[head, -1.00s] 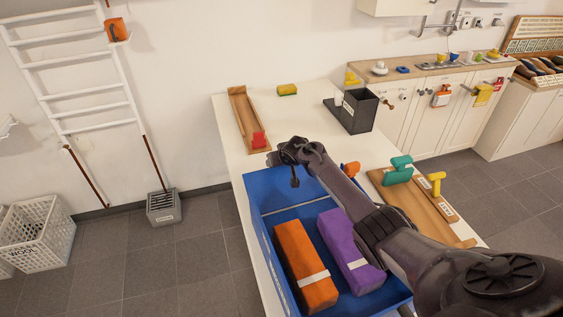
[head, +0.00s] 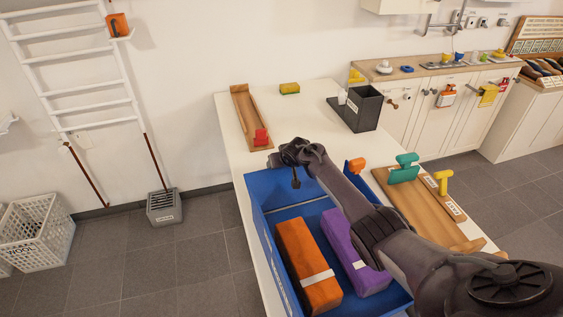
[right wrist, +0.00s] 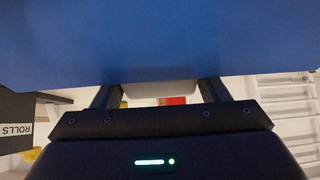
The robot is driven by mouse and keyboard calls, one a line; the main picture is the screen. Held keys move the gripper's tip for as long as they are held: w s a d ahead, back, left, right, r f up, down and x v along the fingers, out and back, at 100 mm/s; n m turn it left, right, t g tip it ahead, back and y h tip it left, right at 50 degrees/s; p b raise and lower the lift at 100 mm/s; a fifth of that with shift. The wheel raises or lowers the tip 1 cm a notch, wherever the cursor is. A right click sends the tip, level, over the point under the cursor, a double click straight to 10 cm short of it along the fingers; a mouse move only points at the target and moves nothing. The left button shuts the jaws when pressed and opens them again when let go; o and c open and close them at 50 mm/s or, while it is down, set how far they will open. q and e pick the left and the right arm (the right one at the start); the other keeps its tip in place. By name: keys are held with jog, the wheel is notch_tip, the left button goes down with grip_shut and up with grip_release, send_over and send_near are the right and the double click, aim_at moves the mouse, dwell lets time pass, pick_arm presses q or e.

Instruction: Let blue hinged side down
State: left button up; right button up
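My right gripper (head: 295,180) is over the crate's far end, near the far left corner, pointing down. In the right wrist view, a blue panel (right wrist: 160,40) fills the top and hides the fingertips. The gripper's fingers (right wrist: 158,88) stand wide apart there, with a pale piece between them. Whether they touch the panel cannot be told. My left gripper is not in view.
A wooden tray with a red piece (head: 261,137), a yellow-green sponge (head: 289,88) and a black box (head: 363,108) stand farther back on the table. A wooden board (head: 425,205) with teal and yellow handles lies right of the crate. The table's middle back is clear.

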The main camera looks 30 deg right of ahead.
aim_at(287, 173)
jog(key=shift+o, duration=1.2)
jog(key=shift+s+f, duration=0.25)
jog(key=shift+f, duration=0.15)
jog(key=shift+r, duration=0.1)
jog(key=shift+s+r, duration=0.2)
jog(key=shift+r, duration=0.05)
jog(key=p+v, duration=0.1)
jog(key=v, duration=0.6)
jog(key=shift+w+r+p, duration=0.1)
jog(key=shift+r+p, duration=0.15)
jog(key=shift+p, duration=0.1)
jog(key=shift+r, duration=0.15)
